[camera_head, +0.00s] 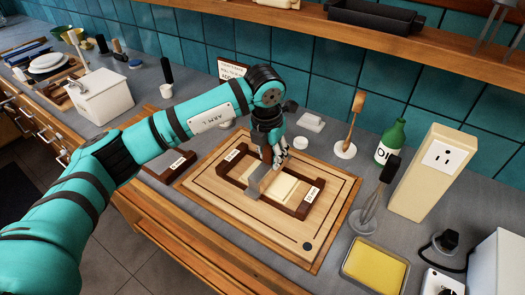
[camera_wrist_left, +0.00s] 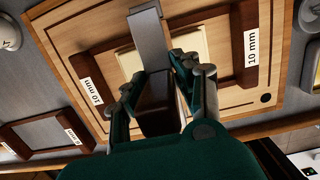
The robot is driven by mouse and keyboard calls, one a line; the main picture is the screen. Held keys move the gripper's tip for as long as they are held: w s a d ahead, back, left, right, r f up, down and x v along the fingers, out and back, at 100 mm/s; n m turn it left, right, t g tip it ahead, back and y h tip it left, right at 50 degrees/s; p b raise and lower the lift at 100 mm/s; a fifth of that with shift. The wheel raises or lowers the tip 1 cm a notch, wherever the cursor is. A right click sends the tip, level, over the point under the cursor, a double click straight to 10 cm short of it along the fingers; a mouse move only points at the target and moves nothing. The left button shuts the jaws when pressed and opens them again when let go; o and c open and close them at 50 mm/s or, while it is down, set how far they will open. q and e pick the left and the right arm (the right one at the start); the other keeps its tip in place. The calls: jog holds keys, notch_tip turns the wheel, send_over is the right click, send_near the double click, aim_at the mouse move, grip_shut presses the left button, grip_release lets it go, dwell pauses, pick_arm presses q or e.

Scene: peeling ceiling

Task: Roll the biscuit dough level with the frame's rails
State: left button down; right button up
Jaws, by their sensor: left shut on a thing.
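The dark brown frame (camera_head: 234,181) lies on the wooden board (camera_head: 213,197); its rails carry labels reading 10 mm in the left wrist view (camera_wrist_left: 276,70). Pale, flat dough (camera_head: 283,187) lies inside the frame, partly hidden by my gripper and tool; it also shows in the left wrist view (camera_wrist_left: 190,42). My left gripper (camera_head: 277,160) is above the frame, shut on a flat grey tool (camera_head: 258,183). In the left wrist view the tool's grey part (camera_wrist_left: 151,45) reaches across the dough. Whether it touches the dough is unclear. My right gripper is out of view.
A second brown frame (camera_head: 169,165) lies left of the board. A brush on a stand (camera_head: 352,125) is behind the board.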

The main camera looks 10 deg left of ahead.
pick_arm(q)
jog(key=shift+s+d+f, duration=0.1)
jog(key=shift+s+d+b, duration=0.2)
jog(key=shift+s+d, duration=0.05)
jog(key=shift+d, duration=0.45)
jog(key=shift+s+d+b, duration=0.15)
jog(key=shift+s+d, duration=0.1)
jog(key=shift+d, duration=0.45)
jog(key=shift+s+d, duration=0.1)
jog(key=shift+d, duration=0.2)
jog(key=shift+s+d+b, duration=0.25)
jog(key=shift+d, duration=0.5)
jog(key=shift+s+d+b, duration=0.2)
jog(key=shift+d+b, duration=0.05)
jog(key=shift+d, duration=0.75)
jog(key=shift+a, duration=0.1)
jog(key=shift+b, duration=0.3)
